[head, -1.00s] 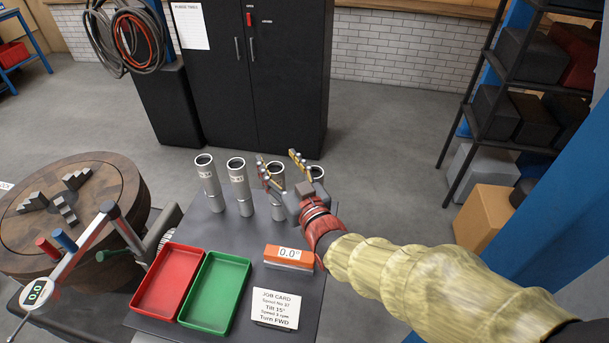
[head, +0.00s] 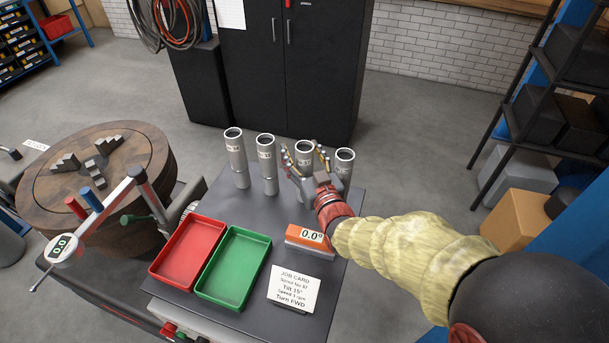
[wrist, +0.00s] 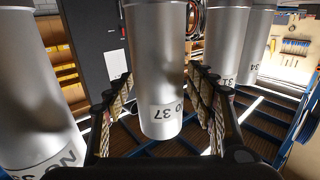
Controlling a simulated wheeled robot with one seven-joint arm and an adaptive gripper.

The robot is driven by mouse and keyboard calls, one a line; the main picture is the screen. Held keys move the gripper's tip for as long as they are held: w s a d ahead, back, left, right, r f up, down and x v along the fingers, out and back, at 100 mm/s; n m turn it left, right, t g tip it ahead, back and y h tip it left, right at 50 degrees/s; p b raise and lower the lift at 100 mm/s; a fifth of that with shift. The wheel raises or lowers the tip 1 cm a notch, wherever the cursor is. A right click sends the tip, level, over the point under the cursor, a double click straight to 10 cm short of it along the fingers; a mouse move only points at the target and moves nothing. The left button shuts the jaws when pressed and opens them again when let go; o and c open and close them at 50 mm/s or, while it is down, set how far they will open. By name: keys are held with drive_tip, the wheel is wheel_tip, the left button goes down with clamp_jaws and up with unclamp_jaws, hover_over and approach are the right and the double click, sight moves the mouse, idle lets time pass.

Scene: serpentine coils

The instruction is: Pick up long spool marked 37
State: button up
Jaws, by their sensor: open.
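Several tall silver spools stand upright in a row on the dark bench. The spool marked 37 (wrist: 160,70) is centred between my fingers in the wrist view, its label upside down. In the head view it appears to be the third from left (head: 304,149). My gripper (head: 304,153) is open, one finger on each side of it; I see gaps beside the spool in the wrist view, and its fingers also show there (wrist: 162,92). A spool marked 31 (wrist: 225,45) and one marked 34 (wrist: 257,50) stand on the right there. Another spool (wrist: 35,80), its number cut off, is close on the left.
A red tray (head: 188,250) and a green tray (head: 233,267) lie at the front of the bench. A round wooden table (head: 95,205) with a gauge stand is at left.

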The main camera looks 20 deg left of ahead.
drive_tip(key=shift+x, duration=1.1)
drive_tip(key=c, duration=0.3)
clamp_jaws()
drive_tip(key=shift+r, duration=0.2)
idle(0.3)
